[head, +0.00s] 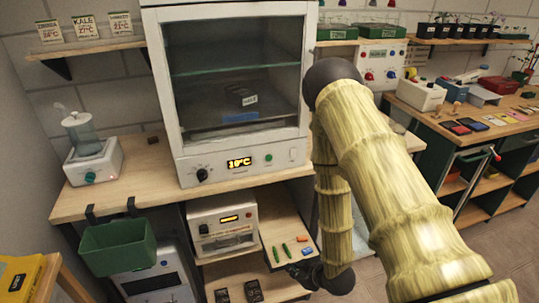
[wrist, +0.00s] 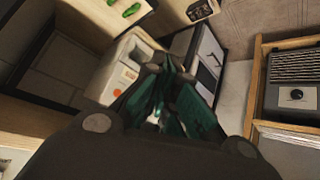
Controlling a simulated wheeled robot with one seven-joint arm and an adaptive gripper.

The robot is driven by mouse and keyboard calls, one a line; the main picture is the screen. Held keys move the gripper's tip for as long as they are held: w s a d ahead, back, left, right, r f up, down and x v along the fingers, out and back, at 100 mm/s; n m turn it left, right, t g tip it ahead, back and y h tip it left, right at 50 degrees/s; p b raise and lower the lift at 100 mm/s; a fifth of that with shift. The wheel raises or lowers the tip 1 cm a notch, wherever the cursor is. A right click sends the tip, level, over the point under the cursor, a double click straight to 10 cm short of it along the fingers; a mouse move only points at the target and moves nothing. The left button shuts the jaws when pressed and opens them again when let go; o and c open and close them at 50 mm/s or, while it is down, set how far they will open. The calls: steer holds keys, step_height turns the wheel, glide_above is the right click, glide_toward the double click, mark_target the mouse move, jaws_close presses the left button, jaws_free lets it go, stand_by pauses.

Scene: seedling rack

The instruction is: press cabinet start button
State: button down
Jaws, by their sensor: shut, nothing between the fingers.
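The white cabinet (head: 222,168) with a glass door stands on the wooden bench in the head view. Its front panel has a black knob, a lit yellow display reading about 10°C, a small round green button (head: 268,157) and a pale switch to its right. A box with a "table"-like label and a blue item lie dimly behind the glass. My gripper (head: 297,271) is low, below the bench top and right of the cabinet, well apart from the button. In the wrist view its green fingers (wrist: 171,68) are closed together and empty. The green button is not visible there.
A white appliance (head: 222,226) sits under the bench beside a shelf (head: 283,222) with green items. A green bin (head: 118,246) hangs at the front left. A second bench (head: 480,135) stands at right. My arm crosses the view right of the cabinet; space before its panel looks clear.

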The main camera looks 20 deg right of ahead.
mark_target(269, 158)
steer(key=w+r+n+t+y+p, duration=0.1)
steer(key=w+r+n+y, duration=0.3)
steer(key=r, duration=0.9)
steer(key=w+r+n+t+y+p, duration=0.2)
steer(key=w+r+n+y, duration=0.3)
steer(key=w+r+n, duration=0.3)
steer(key=w+r+p, duration=0.1)
steer(key=w+r, duration=0.2)
steer(key=r, duration=0.3)
steer(key=shift+w+t, duration=0.2)
steer(key=shift+t, duration=0.1)
steer(key=shift+f, duration=0.1)
steer(key=shift+w+a+b, duration=0.15)
steer(key=shift+w+b, duration=0.35)
steer(key=shift+w, duration=3.9)
steer(key=shift+w+b, duration=0.35)
steer(key=shift+w, duration=0.4)
steer(key=shift+s, duration=0.8)
